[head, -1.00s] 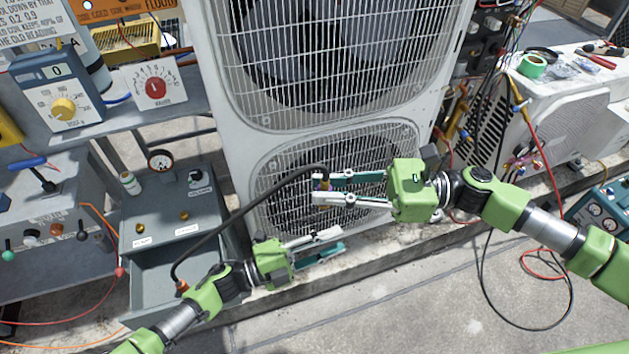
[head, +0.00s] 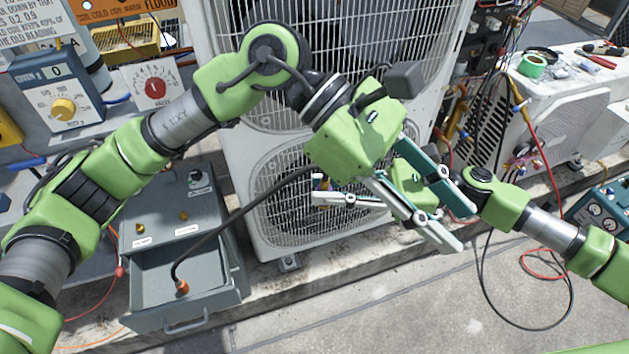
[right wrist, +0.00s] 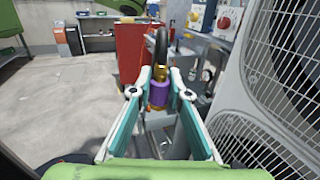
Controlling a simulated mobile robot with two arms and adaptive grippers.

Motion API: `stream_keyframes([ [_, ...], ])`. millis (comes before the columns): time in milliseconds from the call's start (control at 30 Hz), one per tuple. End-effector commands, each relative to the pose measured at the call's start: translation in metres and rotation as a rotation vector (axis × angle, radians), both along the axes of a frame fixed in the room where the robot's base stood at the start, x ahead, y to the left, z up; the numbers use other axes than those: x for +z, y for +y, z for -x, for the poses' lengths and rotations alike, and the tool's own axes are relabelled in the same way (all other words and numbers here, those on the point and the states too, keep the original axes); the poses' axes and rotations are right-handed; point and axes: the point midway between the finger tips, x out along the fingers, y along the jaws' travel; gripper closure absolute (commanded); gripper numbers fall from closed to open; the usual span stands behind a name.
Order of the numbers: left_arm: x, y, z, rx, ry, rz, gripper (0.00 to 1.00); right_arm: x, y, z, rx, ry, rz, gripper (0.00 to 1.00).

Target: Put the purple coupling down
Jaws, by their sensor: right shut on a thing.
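The purple coupling (right wrist: 158,95) sits on the end of a black hose (head: 235,215), with a brass part above it. My right gripper (right wrist: 160,88) is shut on it, fingers on both sides. In the head view the coupling (head: 318,183) is small and held in front of the lower condenser grille, and the right gripper's body is partly hidden behind my left gripper. My left gripper (head: 464,230) is open and empty, in front of my right gripper and to the right of the coupling.
The hose runs down to an orange fitting (head: 182,287) in an open grey drawer (head: 200,309) under a grey control box (head: 160,220). The tall condenser (head: 240,180) stands close behind. Bare concrete (head: 380,310) lies in front. A smaller unit (head: 560,120) with tools stands right.

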Motion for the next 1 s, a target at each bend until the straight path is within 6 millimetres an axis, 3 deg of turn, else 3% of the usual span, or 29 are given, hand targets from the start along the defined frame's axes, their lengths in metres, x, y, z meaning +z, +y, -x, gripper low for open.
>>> stream_keyframes([
  [67,-0.015,0.016,0.018,-0.128,-0.283,-0.076,0.70,0.000,0.000,0.000,0.000,0.000,0.000,1.00],
  [167,-0.034,0.041,0.021,-0.275,-0.613,-0.179,0.70,0.000,0.000,0.000,0.000,0.000,0.000,1.00],
  [333,-0.044,0.087,-0.002,-0.508,-1.135,-0.376,0.70,0.000,0.000,0.000,0.000,0.000,0.000,1.00],
  [500,-0.026,0.122,-0.032,-0.672,-1.520,-0.556,0.70,0.000,0.000,0.000,0.000,0.000,0.000,1.00],
  [767,-0.003,0.143,-0.051,-0.770,-1.760,-0.690,0.70,0.000,0.000,0.000,0.000,0.000,0.000,1.00],
  [1000,-0.022,0.140,-0.070,-0.773,-1.764,-0.696,0.70,0.000,0.000,0.000,0.000,0.000,0.000,1.00],
])
